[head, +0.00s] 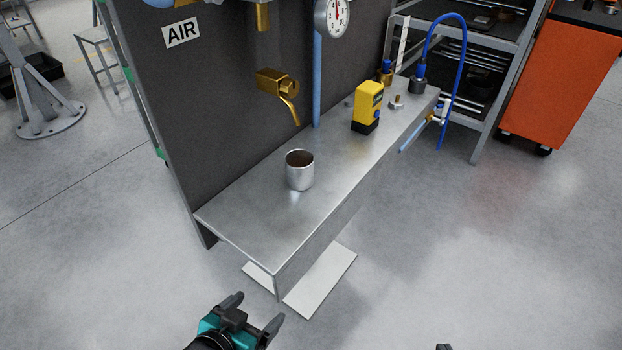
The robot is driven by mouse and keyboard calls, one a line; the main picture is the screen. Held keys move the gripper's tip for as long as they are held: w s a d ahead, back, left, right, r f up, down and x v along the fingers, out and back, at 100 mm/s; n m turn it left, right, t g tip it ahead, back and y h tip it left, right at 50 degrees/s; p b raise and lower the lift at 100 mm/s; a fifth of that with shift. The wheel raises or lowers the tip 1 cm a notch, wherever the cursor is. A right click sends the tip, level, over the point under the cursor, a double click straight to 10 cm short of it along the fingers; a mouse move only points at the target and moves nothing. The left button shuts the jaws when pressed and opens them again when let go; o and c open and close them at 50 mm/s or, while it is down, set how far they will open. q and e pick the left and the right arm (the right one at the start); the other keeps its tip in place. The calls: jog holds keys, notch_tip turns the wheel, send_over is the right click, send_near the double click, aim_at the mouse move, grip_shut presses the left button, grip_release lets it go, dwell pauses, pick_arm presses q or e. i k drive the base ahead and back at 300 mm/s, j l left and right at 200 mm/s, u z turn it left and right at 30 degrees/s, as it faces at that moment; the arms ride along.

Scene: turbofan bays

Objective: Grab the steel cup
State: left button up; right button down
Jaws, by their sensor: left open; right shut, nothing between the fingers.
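The steel cup (299,171) stands upright on a steel shelf (262,230), near its left end and below a brass tap (280,90). Its open top faces up and its inside looks dark. My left gripper (257,308) is at the bottom of the view, in front of the shelf's near end. It is open, empty and well apart from the cup. Only a small dark tip of my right gripper (443,347) shows at the bottom edge, shut and away from the cup.
A yellow device (367,107) stands on the shelf right of the cup, with brass fittings and a blue hose (432,35) beyond. A dark panel (215,110) marked AIR rises behind the shelf. An orange cabinet (560,80) stands far right. The floor in front is clear.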

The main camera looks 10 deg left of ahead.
aim_at(299, 163)
jog(key=l+u, duration=0.1)
jog(key=l, duration=0.3)
jog(key=k+l, duration=0.15)
jog(key=l, duration=0.25)
jog(key=i+l+u, duration=0.5)
jog(key=i+l, duration=0.2)
jog(key=l, duration=0.1)
